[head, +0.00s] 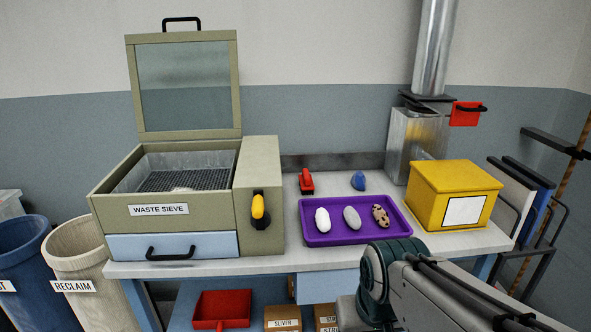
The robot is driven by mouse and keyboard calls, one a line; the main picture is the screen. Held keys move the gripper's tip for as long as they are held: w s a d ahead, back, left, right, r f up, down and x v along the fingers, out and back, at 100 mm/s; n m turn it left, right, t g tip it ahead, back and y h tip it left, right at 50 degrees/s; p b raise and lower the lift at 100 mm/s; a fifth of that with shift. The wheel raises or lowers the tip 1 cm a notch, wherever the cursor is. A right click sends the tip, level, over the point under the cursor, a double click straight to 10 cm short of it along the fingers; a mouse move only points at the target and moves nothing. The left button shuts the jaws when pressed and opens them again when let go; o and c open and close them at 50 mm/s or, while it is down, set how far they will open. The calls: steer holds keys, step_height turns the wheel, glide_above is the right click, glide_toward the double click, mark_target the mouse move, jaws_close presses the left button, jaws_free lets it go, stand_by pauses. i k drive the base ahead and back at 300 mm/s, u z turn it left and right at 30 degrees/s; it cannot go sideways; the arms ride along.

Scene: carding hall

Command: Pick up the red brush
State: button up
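The red brush (307,182) lies on the back part of the grey bench top (285,257) in the head view, just right of the waste sieve. It is small in the picture, with a dark part near its near end. Nothing covers it. My arm reaches in from the lower right, in front of the bench, and its visible part is well apart from the brush. My gripper does not show.
A purple tray (313,239) with several fibre lumps lies in front of the brush. A blue lump (358,181) is right of it. The waste sieve (115,217), lid up, stands left. A yellow box (425,208) stands right. A red dustpan (222,310) sits below.

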mark_target(305, 183)
steer(key=i, duration=1.45)
